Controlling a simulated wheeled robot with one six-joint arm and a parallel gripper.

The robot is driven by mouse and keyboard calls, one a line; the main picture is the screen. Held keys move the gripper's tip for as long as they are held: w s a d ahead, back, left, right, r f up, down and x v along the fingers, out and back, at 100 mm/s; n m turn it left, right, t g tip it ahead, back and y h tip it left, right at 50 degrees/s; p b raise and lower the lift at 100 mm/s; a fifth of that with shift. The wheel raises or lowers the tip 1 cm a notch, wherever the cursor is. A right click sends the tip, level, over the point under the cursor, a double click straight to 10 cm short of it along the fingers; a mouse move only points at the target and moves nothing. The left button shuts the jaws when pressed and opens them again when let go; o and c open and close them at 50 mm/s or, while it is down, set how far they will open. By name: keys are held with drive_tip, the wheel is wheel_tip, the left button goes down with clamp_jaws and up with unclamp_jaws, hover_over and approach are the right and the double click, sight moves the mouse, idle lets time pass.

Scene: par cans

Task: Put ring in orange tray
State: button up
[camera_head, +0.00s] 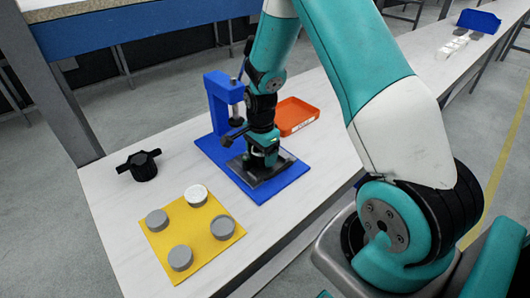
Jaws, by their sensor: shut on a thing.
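My gripper (264,160) points down over a dark square plate (280,176) on the blue base of a press-like fixture (222,92). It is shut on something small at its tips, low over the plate. The held thing is mostly hidden by the fingers, and I take it for the ring; no ring shows clearly elsewhere. I cannot tell whether it touches the plate. The orange tray (296,115) lies on the table just behind and to the right of my gripper; the part of it that shows looks empty, with a white label on its front.
A yellow mat (197,228) with several round cans, one white-topped (196,194), lies at front left. A black handled part (143,165) is at the left. The fixture's upright stands close left of my gripper. A blue bin (478,20) is far right.

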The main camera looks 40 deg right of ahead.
drive_tip(key=shift+r+p, duration=2.25)
drive_tip(key=shift+r, duration=0.55)
drive_tip(key=shift+r+p, duration=1.4)
drive_tip(key=shift+r, duration=0.1)
